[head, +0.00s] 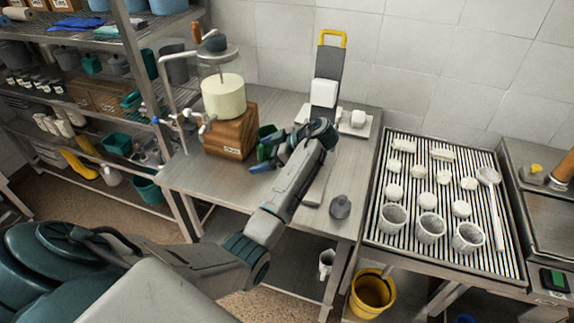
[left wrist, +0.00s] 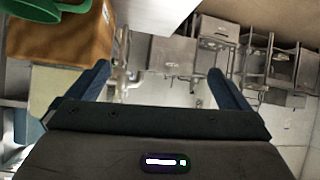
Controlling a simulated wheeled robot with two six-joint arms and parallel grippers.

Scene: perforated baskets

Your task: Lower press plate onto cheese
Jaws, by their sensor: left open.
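My left gripper (head: 266,154) is open and empty over the steel table, just right of the wooden block. Its two spread fingers also show in the left wrist view (left wrist: 160,85), with nothing between them. At the back of the table stands a dark upright board with a yellow handle (head: 332,38), with a white block (head: 324,92) at its front. A white piece (head: 357,118) sits on a pale tray to its right. I cannot tell for sure which part is the press plate or which white piece is the cheese. My right gripper is out of view.
A glass vessel (head: 223,92) of cream stuff stands on a wooden block (head: 230,133). A grey knobbed weight (head: 340,207) is near the table's front. At right, a ribbed drain tray (head: 376,222) holds white pieces, perforated baskets (head: 431,228) and a ladle (head: 492,200).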

